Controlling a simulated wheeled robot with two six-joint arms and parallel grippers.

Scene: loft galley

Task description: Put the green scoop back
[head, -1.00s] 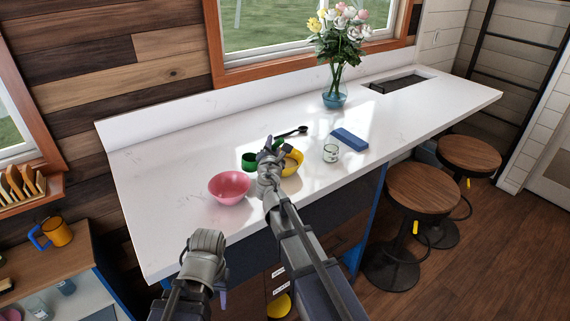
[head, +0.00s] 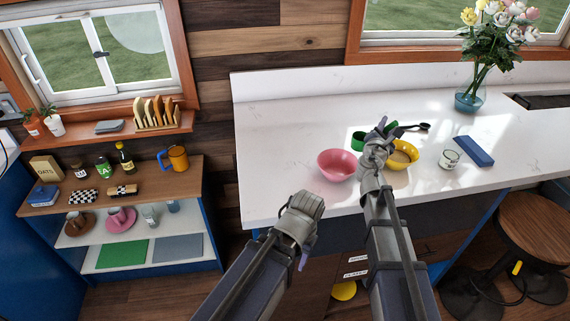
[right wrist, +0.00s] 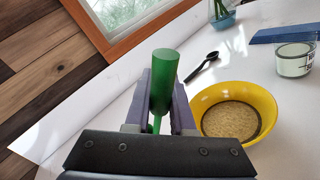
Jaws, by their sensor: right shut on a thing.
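My right gripper (head: 382,130) is over the white counter, just left of and behind the yellow bowl. It is shut on the green scoop (right wrist: 163,80), whose green cylinder stands up between the fingers in the right wrist view. The yellow bowl (head: 409,151) holds a tan grainy filling, also seen in the right wrist view (right wrist: 230,122). My left gripper (head: 303,260) points down in front of the counter edge; its jaws cannot be made out.
A pink bowl (head: 337,165) stands left of my right gripper. A black spoon (head: 424,127), a glass with a label (head: 449,158), a blue block (head: 474,151) and a flower vase (head: 468,101) are to the right. The counter's left part is clear. A shelf unit (head: 180,180) stands far left.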

